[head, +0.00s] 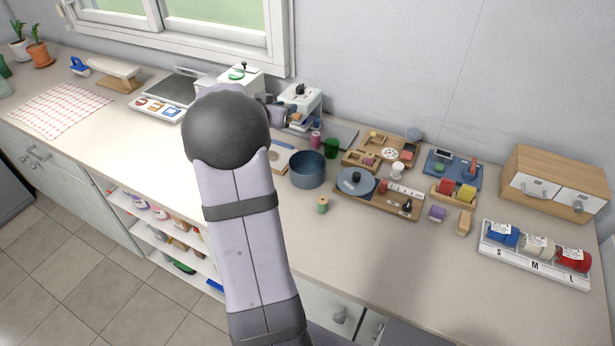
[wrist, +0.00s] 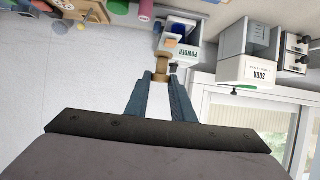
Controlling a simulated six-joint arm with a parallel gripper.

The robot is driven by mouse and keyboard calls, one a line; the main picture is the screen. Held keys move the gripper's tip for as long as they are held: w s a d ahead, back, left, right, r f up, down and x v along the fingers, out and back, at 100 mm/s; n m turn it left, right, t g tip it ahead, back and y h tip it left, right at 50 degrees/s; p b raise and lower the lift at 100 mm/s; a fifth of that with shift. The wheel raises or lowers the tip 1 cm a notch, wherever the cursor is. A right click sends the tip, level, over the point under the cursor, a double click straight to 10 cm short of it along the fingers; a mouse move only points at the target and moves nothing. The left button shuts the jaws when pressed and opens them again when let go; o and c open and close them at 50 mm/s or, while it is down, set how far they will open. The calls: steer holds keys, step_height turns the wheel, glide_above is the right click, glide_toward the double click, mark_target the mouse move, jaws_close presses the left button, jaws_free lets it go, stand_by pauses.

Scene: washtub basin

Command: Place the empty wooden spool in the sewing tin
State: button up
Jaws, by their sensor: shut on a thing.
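My gripper (wrist: 160,78) is shut on a small tan, wood-coloured piece (wrist: 161,66), which looks like the empty wooden spool. It is held at the fingertips, and its far side runs into the view of the powder box behind it. In the head view my gripper (head: 277,113) shows just right of my dark round joint, in front of the white box at the back; the spool is hard to make out there. A round, open-topped blue-grey tin (head: 307,169), likely the sewing tin, stands on the counter to the lower right of my gripper. Its inside looks dark.
A green spool (head: 323,205) stands in front of the tin. A wooden board with a round blue lid-like piece (head: 356,180) is to its right. Pink (head: 316,139) and green (head: 331,147) items stand behind it. A white labelled box (wrist: 180,42) is close beyond my fingertips.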

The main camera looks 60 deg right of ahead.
steer(key=s+a+f+m+g, duration=0.2)
steer(key=s+a+m+g, duration=0.15)
steer(key=s, duration=0.45)
steer(key=shift+n+t, duration=0.25)
steer(key=shift+n, duration=0.1)
steer(key=shift+w+f, duration=0.2)
steer(key=shift+f, duration=4.85)
steer(key=shift+f, duration=0.1)
steer(key=shift+f, duration=0.35)
steer(key=shift+f+b, duration=0.2)
steer(key=shift+b, duration=0.15)
steer(key=o, duration=1)
